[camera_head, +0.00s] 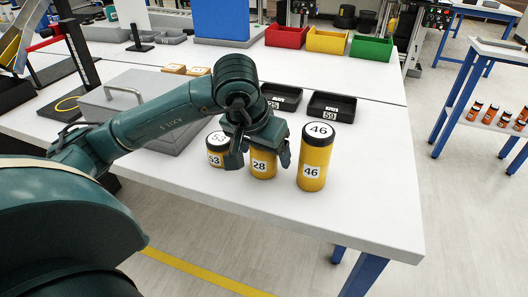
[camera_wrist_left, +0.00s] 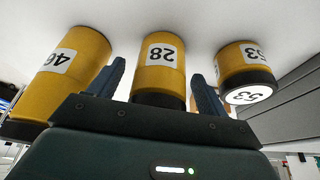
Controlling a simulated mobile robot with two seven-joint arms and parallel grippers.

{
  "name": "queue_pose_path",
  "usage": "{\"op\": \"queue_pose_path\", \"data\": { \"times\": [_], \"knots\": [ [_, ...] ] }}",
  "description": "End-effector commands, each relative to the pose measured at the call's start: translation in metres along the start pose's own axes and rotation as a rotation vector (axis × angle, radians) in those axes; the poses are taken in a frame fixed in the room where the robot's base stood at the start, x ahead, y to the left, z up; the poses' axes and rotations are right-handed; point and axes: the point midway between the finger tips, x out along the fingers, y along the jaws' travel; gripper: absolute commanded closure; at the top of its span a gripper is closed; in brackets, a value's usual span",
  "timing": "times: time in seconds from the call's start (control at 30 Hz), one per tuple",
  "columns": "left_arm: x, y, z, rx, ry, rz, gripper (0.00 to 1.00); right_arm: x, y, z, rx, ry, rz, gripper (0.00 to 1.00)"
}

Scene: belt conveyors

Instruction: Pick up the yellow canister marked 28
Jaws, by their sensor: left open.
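The yellow canister marked 28 (camera_head: 263,167) stands upright on the white table, between two other yellow canisters. My left gripper (camera_head: 262,160) is over it from above and hides its top in the head view. In the left wrist view the 28 canister (camera_wrist_left: 160,68) shows upside down between the two open fingers, with a gap on either side. The canister marked 53 (camera_head: 216,152) stands to its left and the taller one marked 46 (camera_head: 314,160) to its right. My right gripper is not in view.
Black trays marked 25 (camera_head: 281,97) and 59 (camera_head: 331,107) sit behind the canisters. A grey case (camera_head: 130,100) lies to the left. Red (camera_head: 286,36), yellow (camera_head: 327,40) and green (camera_head: 371,49) bins stand at the back. The table's right part is clear.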

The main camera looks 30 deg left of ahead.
Motion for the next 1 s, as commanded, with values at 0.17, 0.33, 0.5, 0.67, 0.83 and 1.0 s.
{"op": "queue_pose_path", "data": {
  "times": [0.17, 0.33, 0.5, 0.67, 0.83, 1.0],
  "knots": [
    [0.0091, -0.0003, 0.0001, 0.001, 0.0, -0.001, 0.23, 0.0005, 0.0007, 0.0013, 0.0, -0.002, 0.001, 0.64],
    [0.0088, -0.0001, 0.0001, 0.001, 0.0, -0.001, 0.23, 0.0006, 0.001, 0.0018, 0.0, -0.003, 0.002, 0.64],
    [0.0086, 0.0, 0.0001, 0.001, 0.0, 0.0, 0.37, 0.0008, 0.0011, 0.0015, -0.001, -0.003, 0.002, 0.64],
    [0.0085, 0.0, 0.0001, 0.001, 0.0, 0.0, 0.5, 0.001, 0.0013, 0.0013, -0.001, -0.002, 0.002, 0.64],
    [0.0084, 0.0, 0.0001, 0.001, 0.0, 0.0, 0.64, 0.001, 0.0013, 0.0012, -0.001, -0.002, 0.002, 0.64],
    [0.008, 0.0, -0.0003, 0.0, 0.001, 0.0, 0.76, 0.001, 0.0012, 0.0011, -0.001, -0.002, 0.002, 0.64]
  ]
}}
